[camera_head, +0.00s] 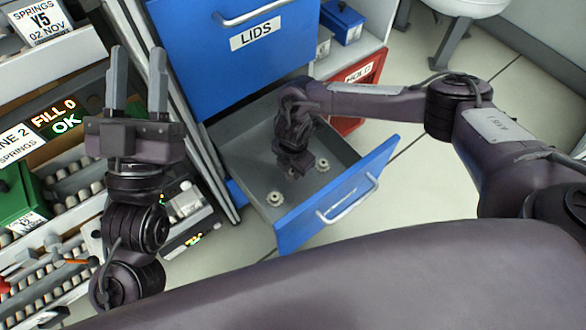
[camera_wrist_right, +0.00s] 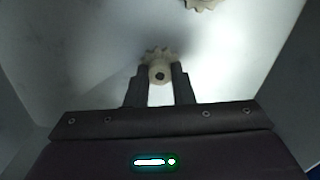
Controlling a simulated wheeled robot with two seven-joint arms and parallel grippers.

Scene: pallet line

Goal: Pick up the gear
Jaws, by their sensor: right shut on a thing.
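In the right wrist view a cream toothed gear (camera_wrist_right: 158,58) with a dark centre hole sits between the fingertips of my right gripper (camera_wrist_right: 161,77), which is shut on it. In the head view my right gripper (camera_head: 300,168) reaches down into the open blue drawer (camera_head: 340,190); the gear it holds is hard to make out there. My left gripper (camera_head: 137,80) is raised, open and empty, left of the drawer.
A closed blue drawer labelled LIDS (camera_head: 240,55) is above the open one. A red bin (camera_head: 365,75) stands behind at the right. Roller racks with a green bin (camera_head: 18,205) fill the left side. Bare floor (camera_head: 440,190) is right of the drawer.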

